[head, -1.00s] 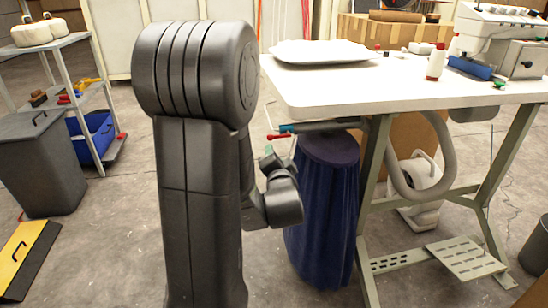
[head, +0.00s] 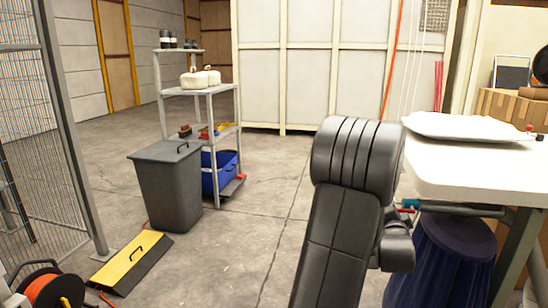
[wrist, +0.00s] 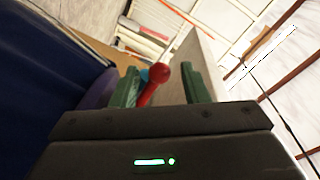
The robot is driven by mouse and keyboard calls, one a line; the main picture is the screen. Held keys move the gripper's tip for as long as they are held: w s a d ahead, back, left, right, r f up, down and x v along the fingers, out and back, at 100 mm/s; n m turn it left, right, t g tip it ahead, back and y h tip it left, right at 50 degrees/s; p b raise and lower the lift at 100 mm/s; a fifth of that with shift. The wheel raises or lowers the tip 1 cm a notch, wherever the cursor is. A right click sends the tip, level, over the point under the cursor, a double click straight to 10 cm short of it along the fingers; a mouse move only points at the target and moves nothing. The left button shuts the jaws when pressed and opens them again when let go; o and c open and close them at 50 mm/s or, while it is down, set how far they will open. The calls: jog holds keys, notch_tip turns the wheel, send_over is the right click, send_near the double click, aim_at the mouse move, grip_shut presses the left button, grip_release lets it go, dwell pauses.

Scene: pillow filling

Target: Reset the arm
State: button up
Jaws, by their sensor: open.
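My gripper (wrist: 160,88) shows in the wrist view with its two green fingers spread apart. A red ball-ended lever (wrist: 152,84) shows between and beyond the fingers, and I cannot tell whether anything touches it. A blue part sits just behind the red knob. In the head view my dark arm stands at the right of centre, and my gripper is hidden behind it. The tip of the red and teal lever (head: 405,209) shows just past my arm, under the table corner.
A white table (head: 480,175) bears a white pillow (head: 460,127). A dark blue bag (head: 440,262) hangs under it. A grey bin (head: 168,190), a shelf cart (head: 212,92), a yellow ramp (head: 130,262) and an orange cable reel (head: 50,290) stand left. Floor between bin and arm is clear.

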jog(key=shift+x, duration=0.95)
jog(key=shift+f, duration=0.1)
jog(key=shift+s, duration=0.1)
jog(key=shift+s+a, duration=0.15)
jog(key=shift+s, duration=0.05)
jog(key=r+p+v, duration=0.1)
jog(key=p+v, duration=0.1)
jog(key=v, duration=1.1)
jog(key=x, duration=0.4)
jog(key=b+x, duration=0.1)
jog(key=x, duration=0.4)
jog(key=f+b+x, duration=0.1)
jog(key=x, duration=0.3)
jog(key=shift+w, duration=0.35)
jog(key=shift+f+n+b, duration=0.3)
jog(key=shift+f+b, duration=0.05)
jog(key=shift+b, duration=0.15)
jog(key=shift+s+d+f+n+b, duration=0.15)
jog(key=shift+f+n+b, duration=0.25)
jog(key=shift+n+b, duration=0.5)
jog(key=shift+n, duration=0.3)
